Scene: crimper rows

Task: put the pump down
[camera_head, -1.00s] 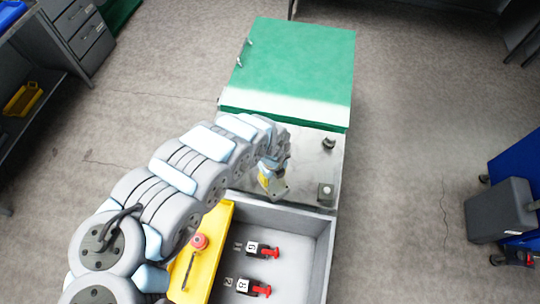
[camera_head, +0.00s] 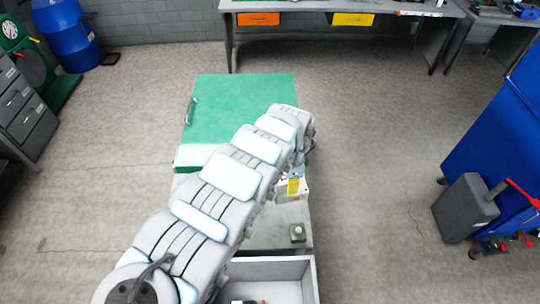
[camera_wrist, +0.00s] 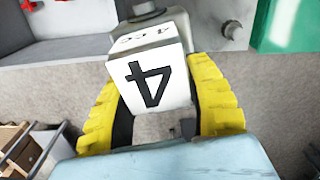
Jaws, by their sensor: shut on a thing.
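My gripper (camera_wrist: 160,112) is shut on the pump (camera_wrist: 152,75), a pale block marked with a black 4. Its yellow fingers lie on both sides of it, and a grey cap shows at the block's far end. In the head view my arm partly covers the gripper.
A small grey block with a knob (camera_head: 297,233) stands on the worktop in front of the pump. A grey tray (camera_head: 310,280) is nearer me, and a green-topped cabinet (camera_head: 225,95) is beyond. Open floor lies right, before a blue cabinet (camera_head: 500,150).

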